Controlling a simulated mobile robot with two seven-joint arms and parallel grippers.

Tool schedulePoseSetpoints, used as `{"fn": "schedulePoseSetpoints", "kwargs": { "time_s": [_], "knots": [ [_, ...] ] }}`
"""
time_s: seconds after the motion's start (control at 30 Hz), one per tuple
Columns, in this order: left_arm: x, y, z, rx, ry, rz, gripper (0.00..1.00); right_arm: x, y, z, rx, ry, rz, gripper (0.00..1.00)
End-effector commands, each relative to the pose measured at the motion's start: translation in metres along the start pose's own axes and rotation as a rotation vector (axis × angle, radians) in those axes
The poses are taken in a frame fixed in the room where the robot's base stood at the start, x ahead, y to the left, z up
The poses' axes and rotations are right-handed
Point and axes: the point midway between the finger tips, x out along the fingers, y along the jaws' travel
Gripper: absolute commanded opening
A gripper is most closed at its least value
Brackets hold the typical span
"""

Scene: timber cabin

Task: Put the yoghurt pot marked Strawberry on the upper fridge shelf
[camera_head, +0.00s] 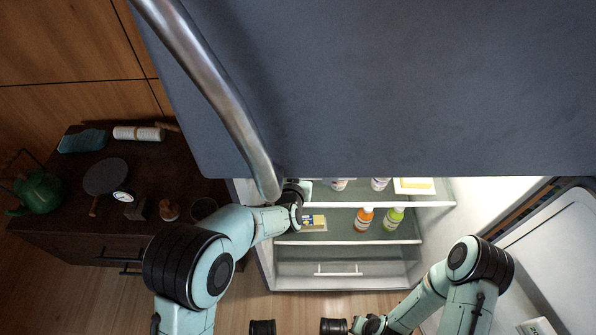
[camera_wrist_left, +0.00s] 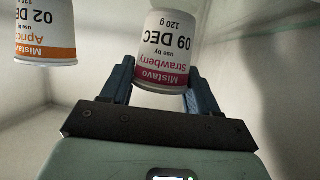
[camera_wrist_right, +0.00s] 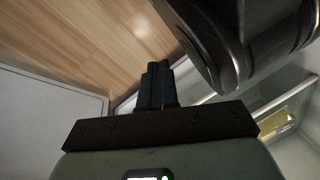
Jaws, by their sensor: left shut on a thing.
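The Strawberry yoghurt pot (camera_wrist_left: 166,48), white with a dark pink band and "09 DEC", stands out in the left wrist view. My left gripper (camera_wrist_left: 160,88) is shut on it, with a finger on each side. In the head view my left gripper (camera_head: 300,196) is inside the fridge at the left end of the upper shelf (camera_head: 360,205). Whether the pot's base touches the shelf cannot be told. An Apricot pot (camera_wrist_left: 45,32) with an orange band is to its left in the left wrist view. My right gripper (camera_wrist_right: 155,85) is shut and empty, low outside the fridge.
The upper shelf also holds small pots (camera_head: 379,184) and a yellow-and-white package (camera_head: 414,185). The lower shelf holds an orange bottle (camera_head: 364,218), a green bottle (camera_head: 393,219) and a yellow packet (camera_head: 314,223). A large grey door with a metal handle (camera_head: 225,95) overhangs my left arm.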

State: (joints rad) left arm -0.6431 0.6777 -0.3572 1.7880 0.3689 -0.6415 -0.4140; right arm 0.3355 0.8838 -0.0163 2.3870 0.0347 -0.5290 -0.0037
Motion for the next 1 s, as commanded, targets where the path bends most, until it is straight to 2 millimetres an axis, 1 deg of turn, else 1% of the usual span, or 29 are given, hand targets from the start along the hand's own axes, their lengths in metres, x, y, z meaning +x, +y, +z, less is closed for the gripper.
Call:
{"fn": "schedulePoseSetpoints", "kwargs": {
  "time_s": [0.13, 0.17, 0.2, 0.23, 0.5, 0.63, 0.77, 1.0],
  "knots": [
    [0.002, 0.0, 0.004, 0.0, 0.0, 0.0, 0.26, 0.003, 0.003, 0.003, 0.002, -0.011, 0.005, 0.0],
    [0.002, 0.0, 0.004, 0.0, -0.001, 0.0, 0.67, 0.003, 0.003, 0.003, 0.003, -0.012, 0.005, 0.0],
    [0.001, 0.0, 0.004, 0.0, -0.001, 0.0, 0.8, 0.002, 0.003, 0.003, 0.003, -0.011, 0.005, 0.0],
    [0.001, 0.0, 0.004, 0.0, -0.001, 0.0, 0.86, 0.002, 0.003, 0.003, 0.003, -0.011, 0.005, 0.0],
    [0.001, 0.0, 0.003, 0.0, 0.0, 0.0, 0.86, 0.002, 0.002, 0.003, 0.002, -0.009, 0.004, 0.0],
    [-0.003, 0.0, -0.002, 0.0, 0.0, 0.0, 0.86, -0.002, -0.002, -0.002, -0.002, 0.006, -0.003, 0.0],
    [-0.025, 0.0, -0.003, -0.001, -0.001, 0.001, 0.86, -0.011, -0.011, -0.011, -0.011, 0.039, -0.019, 0.0],
    [-0.079, 0.0, -0.003, -0.001, 0.0, 0.001, 0.86, -0.034, -0.032, -0.035, -0.033, 0.123, -0.057, 0.0]
  ]
}}
